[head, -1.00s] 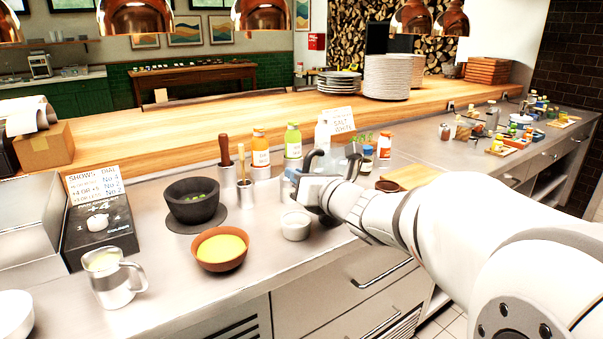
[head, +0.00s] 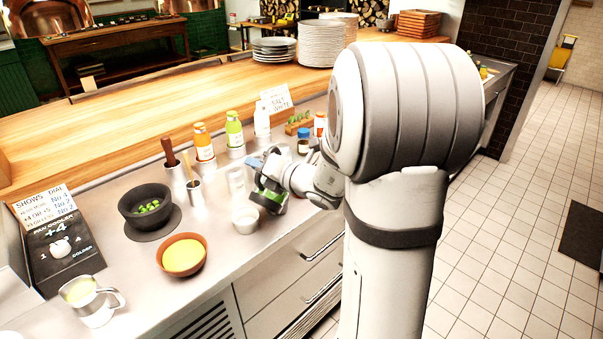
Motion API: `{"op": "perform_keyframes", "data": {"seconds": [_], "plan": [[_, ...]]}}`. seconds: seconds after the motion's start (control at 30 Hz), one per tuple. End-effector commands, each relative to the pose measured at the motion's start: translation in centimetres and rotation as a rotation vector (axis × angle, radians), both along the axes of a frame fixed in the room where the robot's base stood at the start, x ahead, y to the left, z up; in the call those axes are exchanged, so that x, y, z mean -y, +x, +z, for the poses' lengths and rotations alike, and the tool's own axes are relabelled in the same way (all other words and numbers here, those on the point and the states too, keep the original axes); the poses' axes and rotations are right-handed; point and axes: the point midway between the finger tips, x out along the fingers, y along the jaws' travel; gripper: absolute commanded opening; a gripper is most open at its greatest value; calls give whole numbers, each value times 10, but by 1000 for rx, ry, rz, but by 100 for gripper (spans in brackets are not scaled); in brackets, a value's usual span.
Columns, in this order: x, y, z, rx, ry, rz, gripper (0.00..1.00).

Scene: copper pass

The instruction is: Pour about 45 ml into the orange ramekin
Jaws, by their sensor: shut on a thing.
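A terracotta-orange bowl (head: 205,264) with yellow contents stands on the steel counter, left of a small white ramekin (head: 245,220). I cannot tell whether this bowl is the orange ramekin; no other orange one shows. My gripper (head: 262,172) is low over the counter, right of and behind the white ramekin. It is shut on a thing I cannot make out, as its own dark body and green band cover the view. A clear glass (head: 236,181) is just left of the fingers; whether they touch it is unclear. A steel jug (head: 94,303) with pale-yellow contents stands front left.
A dark mortar (head: 147,207) with green contents stands behind the bowl. Orange (head: 203,146) and green (head: 234,133) bottles and a utensil pot (head: 194,192) line the back. A dial box (head: 64,246) is left. Bare counter lies between bowl and jug.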

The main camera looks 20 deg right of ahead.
Motion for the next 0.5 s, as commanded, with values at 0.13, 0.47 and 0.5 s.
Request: {"op": "perform_keyframes", "data": {"seconds": [0.13, 0.47, 0.5], "plan": [[4, 2, 7, -25, 43, 0, 0], [9, 5, 11, -62, 100, -1, 0], [9, 5, 11, -64, 104, -1, 0]]}}
